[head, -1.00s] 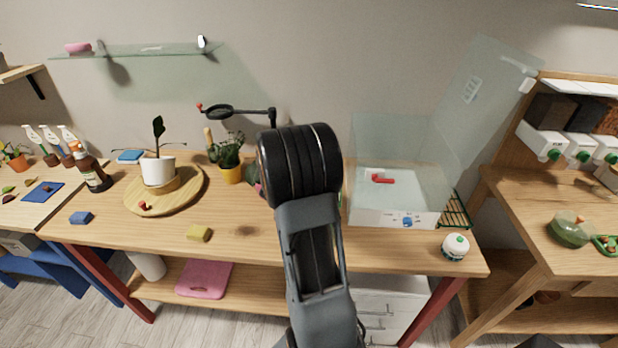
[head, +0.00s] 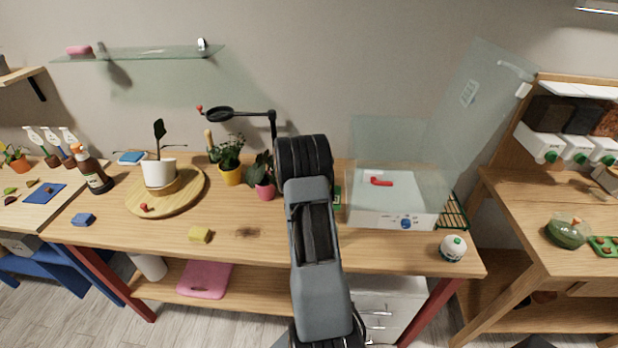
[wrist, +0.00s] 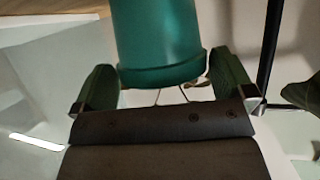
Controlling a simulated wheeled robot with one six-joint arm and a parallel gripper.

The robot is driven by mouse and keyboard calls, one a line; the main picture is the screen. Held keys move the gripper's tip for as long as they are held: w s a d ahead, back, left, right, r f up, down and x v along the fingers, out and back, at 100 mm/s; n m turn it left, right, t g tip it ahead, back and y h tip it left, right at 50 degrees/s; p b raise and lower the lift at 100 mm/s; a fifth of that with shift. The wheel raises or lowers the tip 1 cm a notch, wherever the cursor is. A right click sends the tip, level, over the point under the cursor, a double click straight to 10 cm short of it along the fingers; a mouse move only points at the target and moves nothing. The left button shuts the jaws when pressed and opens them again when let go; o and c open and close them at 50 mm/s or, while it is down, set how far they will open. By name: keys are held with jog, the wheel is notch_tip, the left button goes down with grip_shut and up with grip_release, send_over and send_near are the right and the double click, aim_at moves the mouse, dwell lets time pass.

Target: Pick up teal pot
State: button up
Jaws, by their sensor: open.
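The teal pot (wrist: 158,35) shows large at the top middle of the wrist view, with a thicker band at its lower end in the picture. My gripper (wrist: 163,68) is open, with one finger on each side of that band. The gap on the right looks narrow; I cannot tell whether either finger touches the pot. In the head view my own arm hides the gripper and the teal pot.
A pink pot (head: 265,190) and a yellow pot (head: 231,175) with plants stand left of my arm. A clear-lidded white box (head: 385,217) stands to its right. A yellow block (head: 200,234) lies near the bench front (head: 150,238).

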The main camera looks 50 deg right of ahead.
jog(key=shift+x, duration=1)
jog(key=shift+c, duration=0.3)
jog(key=shift+r, duration=0.1)
jog(key=c, duration=0.7)
